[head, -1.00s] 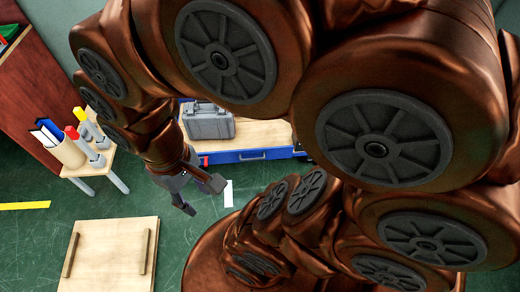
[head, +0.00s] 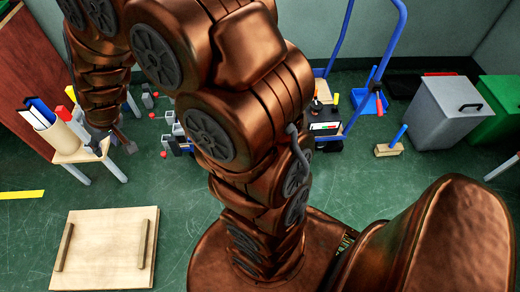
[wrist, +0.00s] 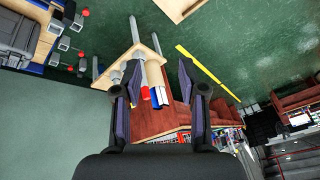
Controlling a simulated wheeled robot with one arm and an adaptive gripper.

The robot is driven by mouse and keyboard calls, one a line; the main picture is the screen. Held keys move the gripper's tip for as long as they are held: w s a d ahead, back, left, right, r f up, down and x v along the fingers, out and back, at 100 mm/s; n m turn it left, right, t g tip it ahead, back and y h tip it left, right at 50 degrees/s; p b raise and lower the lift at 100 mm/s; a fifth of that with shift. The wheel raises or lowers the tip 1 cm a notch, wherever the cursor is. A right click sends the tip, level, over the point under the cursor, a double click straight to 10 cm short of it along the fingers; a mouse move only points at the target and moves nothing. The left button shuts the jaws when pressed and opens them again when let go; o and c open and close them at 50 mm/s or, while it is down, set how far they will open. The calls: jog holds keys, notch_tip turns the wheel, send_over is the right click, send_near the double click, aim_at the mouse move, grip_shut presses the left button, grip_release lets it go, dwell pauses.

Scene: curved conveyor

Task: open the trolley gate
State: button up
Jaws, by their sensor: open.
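My gripper (head: 120,142) is open and empty, close to the small wooden stand at the left in the head view. In the wrist view its two dark fingers (wrist: 158,70) are spread, with the stand beyond and between them. A blue tubular frame (head: 397,50), perhaps the trolley's, stands at the back right in the head view, partly hidden by my arm. A wooden top with a blue side (wrist: 32,68) and a dark grey case (wrist: 18,32) shows at the upper left in the wrist view. I cannot tell which part is the gate.
The stand (head: 75,155) holds coloured rolls. Several grey blocks with red parts (head: 176,140) are on the floor behind it. A wooden board (head: 105,250) lies in front. Grey (head: 445,110) and green (head: 503,100) bins stand at the right.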

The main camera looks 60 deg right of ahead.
jog(key=w+d+f+m+t+h+b, duration=0.15)
jog(key=w+d+f+b, duration=0.25)
jog(key=w+f, duration=0.5)
jog(key=w+d+f+m+h+b, duration=0.1)
jog(key=w+d+f+h+b, duration=0.3)
jog(key=d+f, duration=0.7)
jog(key=w+d+f+m+h+b, duration=0.1)
jog(key=w+d+f+h+b, duration=0.3)
jog(key=d+f, duration=0.7)
jog(key=s+d+f+g+h+b, duration=0.2)
jog(key=s+d+f+h+b, duration=0.15)
jog(key=s+d+f, duration=0.4)
jog(key=s+d+f+g+h+b, duration=0.15)
jog(key=s+d+f+b, duration=0.35)
jog(key=f, duration=0.5)
jog(key=s+d+f+g+h+b, duration=0.2)
jog(key=s+d+f+h+b, duration=0.15)
jog(key=s, duration=0.45)
jog(key=s+d+f+g+h+b, duration=0.3)
jog(key=s+h, duration=0.1)
jog(key=s, duration=0.4)
jog(key=shift+n, duration=0.35)
jog(key=shift+b+x, duration=0.9)
jog(key=shift+x, duration=2.85)
